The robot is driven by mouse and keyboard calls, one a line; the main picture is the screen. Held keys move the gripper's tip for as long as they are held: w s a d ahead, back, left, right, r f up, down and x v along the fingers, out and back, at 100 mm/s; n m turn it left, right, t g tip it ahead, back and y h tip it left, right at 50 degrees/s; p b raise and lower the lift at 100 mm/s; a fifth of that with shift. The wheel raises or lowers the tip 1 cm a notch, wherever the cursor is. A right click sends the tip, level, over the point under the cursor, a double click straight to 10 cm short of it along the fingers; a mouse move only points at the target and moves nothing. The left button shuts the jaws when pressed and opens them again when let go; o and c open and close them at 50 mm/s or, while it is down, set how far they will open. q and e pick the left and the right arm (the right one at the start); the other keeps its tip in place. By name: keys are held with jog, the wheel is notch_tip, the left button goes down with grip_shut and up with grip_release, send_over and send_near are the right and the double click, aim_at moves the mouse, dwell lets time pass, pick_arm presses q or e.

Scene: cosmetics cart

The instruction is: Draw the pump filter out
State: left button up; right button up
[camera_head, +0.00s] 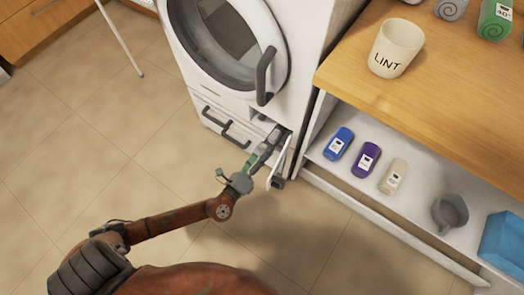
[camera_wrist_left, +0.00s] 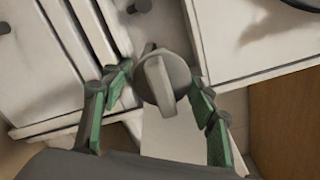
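The pump filter (camera_wrist_left: 163,82) shows in the left wrist view as a round grey cap with a raised grip bar. It sits low at the front of the white washing machine (camera_head: 195,93). My left gripper (camera_wrist_left: 160,76) is open, with a green-padded finger on either side of the cap; I see no clear grip on it. In the head view my left gripper (camera_head: 262,152) reaches into the machine's lower right corner, beside an open white flap (camera_head: 281,158). There the gripper hides the filter. My right gripper is out of view.
A wooden-topped cart (camera_head: 440,105) stands right of the machine, with a LINT cup (camera_head: 395,48) on top. Its lower shelf holds a blue bottle (camera_head: 338,144), a purple one (camera_head: 366,159), a cream one (camera_head: 393,177) and a grey scoop (camera_head: 450,212). Tiled floor (camera_head: 110,130) is clear.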

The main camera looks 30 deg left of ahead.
pick_arm(q)
jog(key=shift+o, duration=0.6)
jog(key=shift+r, duration=0.1)
jog(key=s, duration=1.2)
jog(key=shift+a, duration=0.2)
